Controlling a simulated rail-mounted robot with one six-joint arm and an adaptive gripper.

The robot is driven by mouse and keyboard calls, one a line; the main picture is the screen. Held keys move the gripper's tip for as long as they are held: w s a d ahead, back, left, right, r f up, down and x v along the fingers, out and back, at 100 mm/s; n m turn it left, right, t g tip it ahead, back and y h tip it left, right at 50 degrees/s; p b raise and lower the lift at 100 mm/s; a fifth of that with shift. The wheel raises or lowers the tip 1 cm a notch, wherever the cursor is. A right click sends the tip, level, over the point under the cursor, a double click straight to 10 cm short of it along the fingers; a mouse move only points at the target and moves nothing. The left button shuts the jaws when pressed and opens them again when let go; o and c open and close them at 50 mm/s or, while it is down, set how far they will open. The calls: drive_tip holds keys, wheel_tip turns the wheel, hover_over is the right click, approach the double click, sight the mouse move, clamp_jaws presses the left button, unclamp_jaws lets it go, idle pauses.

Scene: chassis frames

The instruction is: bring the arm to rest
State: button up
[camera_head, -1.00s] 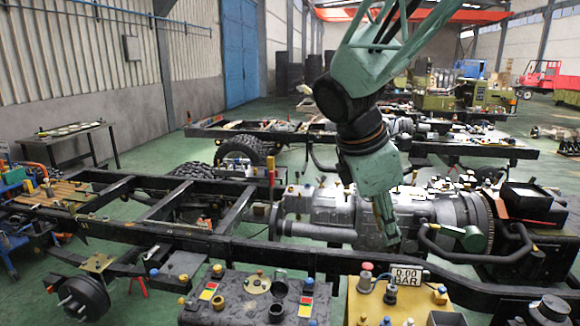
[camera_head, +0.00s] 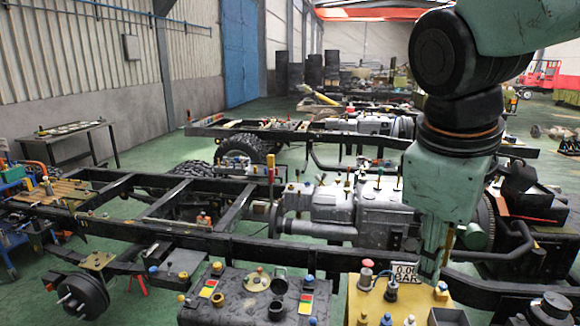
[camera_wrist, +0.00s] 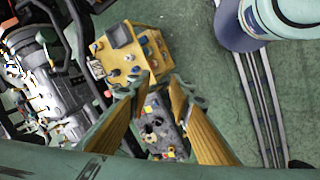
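My gripper (camera_head: 432,272) hangs downward at the right of the head view, in front of the chassis rail and close to the yellow box (camera_head: 446,308). It covers part of the box's pressure display (camera_head: 402,273). In the wrist view my gripper (camera_wrist: 161,84) shows two fingers with yellow inner faces, standing apart with nothing held between them. The yellow box (camera_wrist: 126,32) lies beyond the fingertips there, and the dark tank (camera_wrist: 153,143) shows through the gap. I cannot tell the exact height of the fingertips above the box.
A long black chassis frame (camera_head: 208,243) crosses the view, carrying a grey gearbox (camera_head: 378,212). The dark tank (camera_head: 240,300) with colored caps stands in front. A dark table (camera_head: 72,135) is at the left wall. Green floor (camera_head: 140,170) is open behind the frame.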

drive_tip(key=s+a+f+m+t+y+b, duration=0.1)
drive_tip(key=s+a+f+m+y, duration=0.1)
drive_tip(key=s+m, duration=0.7)
drive_tip(key=shift+s+a+f+b, duration=0.15)
drive_tip(key=shift+s+a+b, duration=0.15)
drive_tip(key=shift+s, duration=2.75)
